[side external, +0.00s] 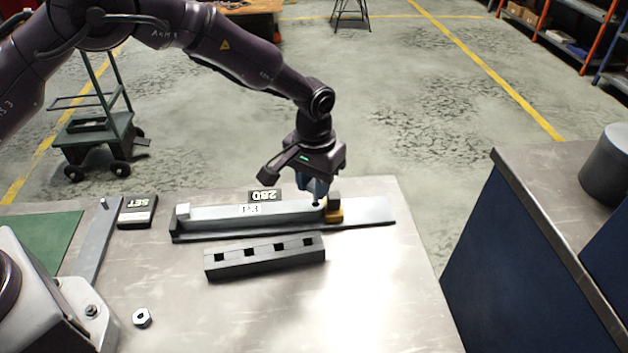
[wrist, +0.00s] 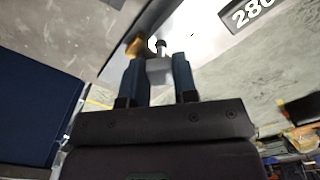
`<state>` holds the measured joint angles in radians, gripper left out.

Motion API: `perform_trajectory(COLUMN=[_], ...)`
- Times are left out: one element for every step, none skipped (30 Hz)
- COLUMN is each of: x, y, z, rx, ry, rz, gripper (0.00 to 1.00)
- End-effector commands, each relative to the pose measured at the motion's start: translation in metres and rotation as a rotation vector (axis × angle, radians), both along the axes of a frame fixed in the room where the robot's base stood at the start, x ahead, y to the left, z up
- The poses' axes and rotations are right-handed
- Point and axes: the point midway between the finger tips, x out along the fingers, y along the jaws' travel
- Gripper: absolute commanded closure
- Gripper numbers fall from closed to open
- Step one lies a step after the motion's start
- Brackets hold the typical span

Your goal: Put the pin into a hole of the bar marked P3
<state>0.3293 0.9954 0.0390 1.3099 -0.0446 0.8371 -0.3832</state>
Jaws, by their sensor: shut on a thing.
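My gripper (side external: 315,194) points down over the bar's right end. In the wrist view, my gripper (wrist: 160,75) is shut on a pale grey block-like part, which I take as the pin (wrist: 159,71). A dark round end shows just beyond it. The fingers hide much of the pin in the side view. I cannot tell whether its tip is above a hole or in one.
A dark bar with square holes (side external: 265,262) lies in front. A nut (side external: 142,317), SET sign (side external: 137,211) and 280 sign (side external: 265,196) are nearby.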

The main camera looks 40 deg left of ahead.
Motion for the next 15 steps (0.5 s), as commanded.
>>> perform_trajectory(x=[0.0002,0.0001,0.0001,0.0001,0.0001,0.0001,0.0,0.0,0.0,0.0,0.0001,0.0001,0.0001,0.0002,0.0002], y=[0.0,0.0,0.0,0.0,0.0,0.0,0.0,0.0,0.0,0.0,0.0,0.0,0.0,0.0,-0.0001], z=[0.0001,-0.0001,-0.0004,-0.0009,-0.0013,-0.0022,-0.0028,-0.0036,-0.0046,-0.0054,-0.0061,-0.007,-0.0077,-0.0084,-0.0093], rx=[0.0,0.0,0.0,0.0,0.0,0.0,0.0,0.0,0.0,0.0,0.0,0.0,0.0,0.0,0.0], ry=[-0.001,0.0,0.0,0.0,0.0,0.0,0.0,0.0,0.001,0.0,0.0,0.0,0.0,0.0,0.0], rz=[0.0,0.0,0.0,0.0,0.0,0.0,0.0,0.0,0.0,0.0,0.0,0.0,0.0,0.0,0.0], gripper=[0.99,0.99,0.99,0.99,0.99,0.99,0.99,0.99,0.99,0.99,0.99,0.99,0.99,0.99,0.99])
